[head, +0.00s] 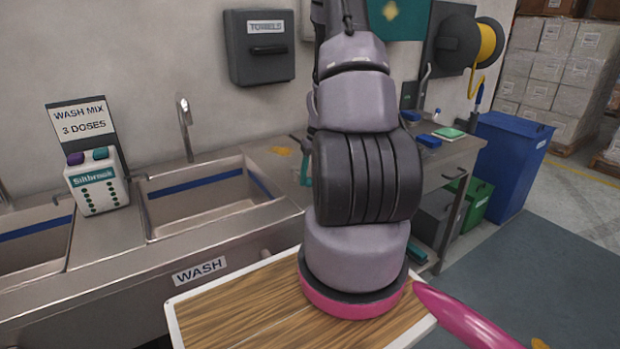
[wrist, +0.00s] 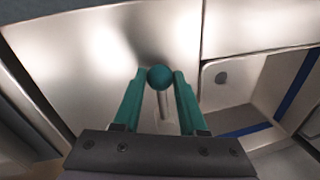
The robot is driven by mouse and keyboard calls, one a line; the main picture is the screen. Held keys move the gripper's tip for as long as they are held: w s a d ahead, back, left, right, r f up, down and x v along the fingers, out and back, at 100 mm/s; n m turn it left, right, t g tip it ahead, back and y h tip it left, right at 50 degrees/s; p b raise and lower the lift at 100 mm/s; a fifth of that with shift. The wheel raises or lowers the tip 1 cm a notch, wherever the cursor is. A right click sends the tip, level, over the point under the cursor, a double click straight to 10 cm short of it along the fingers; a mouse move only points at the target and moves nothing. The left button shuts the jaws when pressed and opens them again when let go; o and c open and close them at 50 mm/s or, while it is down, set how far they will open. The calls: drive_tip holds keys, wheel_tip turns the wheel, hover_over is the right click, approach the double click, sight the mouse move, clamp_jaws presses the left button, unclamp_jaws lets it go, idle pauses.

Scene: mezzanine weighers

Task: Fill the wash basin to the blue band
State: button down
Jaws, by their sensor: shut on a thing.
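The wash basin (head: 200,203) is the steel sink above the WASH label, left of my arm in the head view. A blue band (head: 195,182) runs along its inner wall. In the head view my arm hides most of the gripper and the knob.
A Siltbrook dispenser (head: 96,188) and a WASH MIX 3 DOSES sign (head: 82,120) stand left of the basin. Another basin (head: 35,250) is at far left. A wood-topped surface (head: 235,310) lies in front. A side bench (head: 455,150) and blue bin (head: 510,165) are at right.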

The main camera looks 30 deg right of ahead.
drive_tip(key=shift+d, duration=0.15)
idle(0.7)
drive_tip(key=d+n, duration=0.2)
drive_tip(key=n, duration=0.1)
drive_tip(key=shift+w+d+g, duration=0.15)
drive_tip(key=shift+w+g, duration=0.15)
drive_tip(key=d+n, duration=0.1)
drive_tip(key=n, duration=0.1)
drive_tip(key=w+d+n, duration=0.1)
drive_tip(key=n, duration=0.1)
drive_tip(key=shift+w+d+g, duration=0.15)
drive_tip(key=shift+d+g, duration=0.05)
drive_tip(key=shift+g, duration=0.1)
drive_tip(key=w+d+n, duration=0.1)
drive_tip(key=w+n, duration=0.1)
drive_tip(key=n, duration=0.1)
drive_tip(key=shift+d+g+h, duration=0.3)
drive_tip(key=shift+d, duration=0.1)
drive_tip(key=shift+w+d+n, duration=0.3)
drive_tip(key=shift+w+n, duration=0.25)
drive_tip(key=shift+n, duration=0.45)
drive_tip(key=shift+w+d+n, duration=0.25)
drive_tip(key=shift+w+n, duration=0.3)
drive_tip(key=shift+n, duration=0.45)
drive_tip(key=shift+g+h, duration=0.3)
drive_tip(key=shift+c, duration=2.3)
unclamp_jaws()
